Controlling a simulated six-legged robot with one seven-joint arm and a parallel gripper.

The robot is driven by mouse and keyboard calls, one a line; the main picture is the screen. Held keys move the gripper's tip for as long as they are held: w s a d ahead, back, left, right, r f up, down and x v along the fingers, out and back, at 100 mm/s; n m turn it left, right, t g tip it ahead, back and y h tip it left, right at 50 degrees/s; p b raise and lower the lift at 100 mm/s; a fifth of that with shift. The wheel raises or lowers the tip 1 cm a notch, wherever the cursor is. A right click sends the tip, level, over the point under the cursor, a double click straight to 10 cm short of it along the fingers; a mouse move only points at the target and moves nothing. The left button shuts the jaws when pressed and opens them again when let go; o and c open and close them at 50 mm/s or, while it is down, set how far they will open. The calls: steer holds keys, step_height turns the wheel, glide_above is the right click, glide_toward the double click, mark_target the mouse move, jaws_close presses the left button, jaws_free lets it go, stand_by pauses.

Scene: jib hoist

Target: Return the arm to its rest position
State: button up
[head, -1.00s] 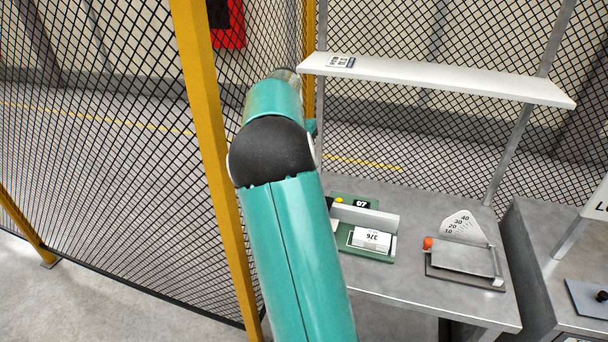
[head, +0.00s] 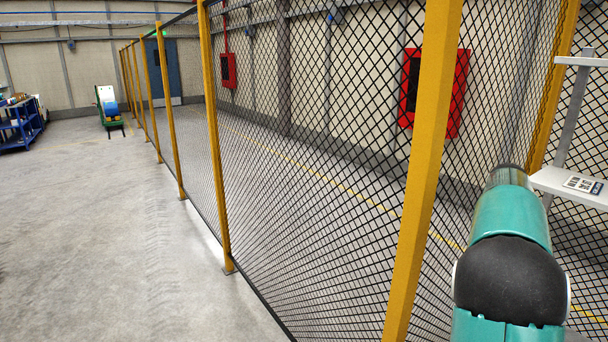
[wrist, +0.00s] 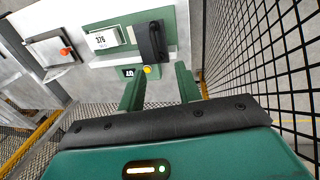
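My arm (head: 510,265) shows at the lower right of the head view, teal with a black joint, reaching away beside the mesh fence. My gripper (wrist: 160,88) is in the wrist view only. Its two green fingers stand apart with nothing between them, so it is open and empty. Beyond the fingertips is a green-and-white device (wrist: 99,65) with a "376" label, a yellow button (wrist: 147,70) and a black part (wrist: 152,43). I cannot tell the exact gap between the fingers and the device.
A mesh fence with yellow posts (head: 425,170) runs close along my arm's left. A white shelf (head: 575,187) is at the right edge. Open concrete floor (head: 110,230) spreads at left.

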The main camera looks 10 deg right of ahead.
steer(key=s+a+r+n+t, duration=0.2)
steer(key=s+a+r+n, duration=0.15)
steer(key=a, duration=0.65)
steer(key=s+a+r+n+t, duration=0.2)
steer(key=s+a, duration=0.2)
steer(key=a, duration=0.7)
steer(key=s+a+f+n+t, duration=0.1)
steer(key=s+a+f+n, duration=0.1)
steer(key=s+a, duration=0.4)
steer(key=s+a+f+n+t+y, duration=0.1)
steer(key=s+a+f+n+t, duration=0.1)
steer(key=s+a+n, duration=0.2)
steer(key=s+a, duration=0.3)
steer(key=a, duration=0.2)
steer(key=shift+s+f, duration=0.2)
steer(key=shift+f, duration=0.2)
steer(key=shift+n, duration=0.25)
